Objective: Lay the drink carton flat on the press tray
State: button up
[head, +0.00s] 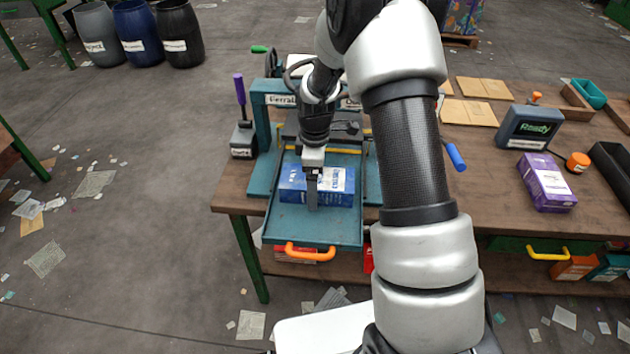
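A blue and white carton (291,182), which looks like the drink carton, lies on its side on the blue press tray (290,222). The tray is pulled out at the front of the press (262,92) and has an orange handle. My gripper (312,205) points down right at the carton and hides part of its middle. A finger shows edge-on in front of the carton's near face. I cannot tell whether the fingers touch the carton or how far apart they are.
A purple lever (240,95) stands left of the press. Blue lever (455,157) juts out at its right. On the bench to the right are a purple box (547,182), a "Ready" unit (530,127) and cardboard sheets (484,88). Litter lies on the floor.

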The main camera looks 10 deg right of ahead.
jog(key=shift+r, duration=0.1)
jog(key=s+r+m+t+p, duration=0.1)
jog(key=s+r+m+p, duration=0.15)
jog(key=r, duration=1.05)
jog(key=s+r+m+p, duration=0.1)
jog(key=s+r, duration=0.2)
jog(key=r, duration=1.1)
jog(key=s+r+m+t+p, duration=0.2)
jog(key=s+r+m, duration=0.3)
jog(key=s, duration=0.5)
jog(key=s+r+m+t+p, duration=0.2)
jog(key=s+r+m, duration=0.3)
jog(key=s, duration=0.4)
jog(key=shift+s+d+r+m+t, duration=0.25)
jog(key=shift+s+d+m+t, duration=0.1)
jog(key=shift+s+m, duration=0.1)
jog(key=shift+c, duration=0.4)
